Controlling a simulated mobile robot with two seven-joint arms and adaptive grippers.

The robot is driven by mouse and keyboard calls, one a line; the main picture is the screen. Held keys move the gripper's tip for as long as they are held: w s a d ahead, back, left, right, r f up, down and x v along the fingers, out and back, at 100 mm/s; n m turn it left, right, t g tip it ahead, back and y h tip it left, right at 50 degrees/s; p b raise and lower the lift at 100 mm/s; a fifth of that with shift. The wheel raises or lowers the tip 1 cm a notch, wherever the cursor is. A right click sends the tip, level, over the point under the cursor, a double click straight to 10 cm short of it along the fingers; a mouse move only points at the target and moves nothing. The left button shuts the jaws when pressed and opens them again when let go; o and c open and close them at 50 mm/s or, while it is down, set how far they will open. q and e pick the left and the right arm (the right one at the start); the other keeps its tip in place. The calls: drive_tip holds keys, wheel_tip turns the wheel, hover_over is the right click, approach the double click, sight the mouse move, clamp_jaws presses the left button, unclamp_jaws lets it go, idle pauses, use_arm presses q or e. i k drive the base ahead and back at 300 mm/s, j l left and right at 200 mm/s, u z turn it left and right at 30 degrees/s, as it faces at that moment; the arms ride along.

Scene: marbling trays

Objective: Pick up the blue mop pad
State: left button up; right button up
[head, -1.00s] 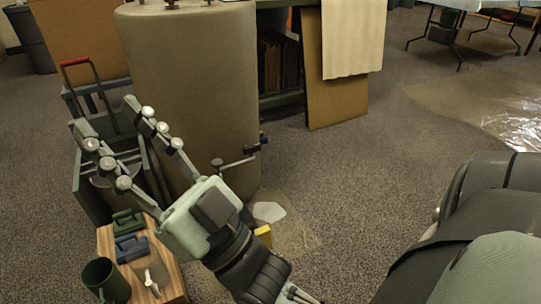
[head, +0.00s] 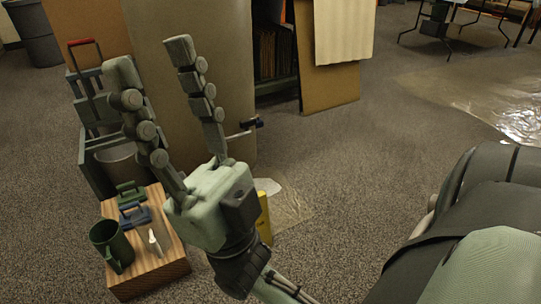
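The blue mop pad (head: 136,217), a small blue block with a handle, lies on top of a wooden box (head: 160,268) at the lower left. A similar green piece (head: 130,193) lies just behind it. My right gripper (head: 149,55) is open and empty, its two long fingers spread and pointing up in the picture. Its palm shows to the right of the box, and the fingers rise past the blue pad without visibly holding anything. My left gripper is out of view.
A green mug (head: 111,246) and a small white-tipped item (head: 154,242) share the box top. Behind stand a large tan tank (head: 222,120) with a tap and a green cart with a bucket (head: 120,165). A yellow object (head: 264,217) stands right of my palm. Carpet at centre right is clear.

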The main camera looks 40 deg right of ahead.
sight(126, 225)
drive_tip(key=i+u, duration=0.35)
drive_tip(key=i, duration=0.7)
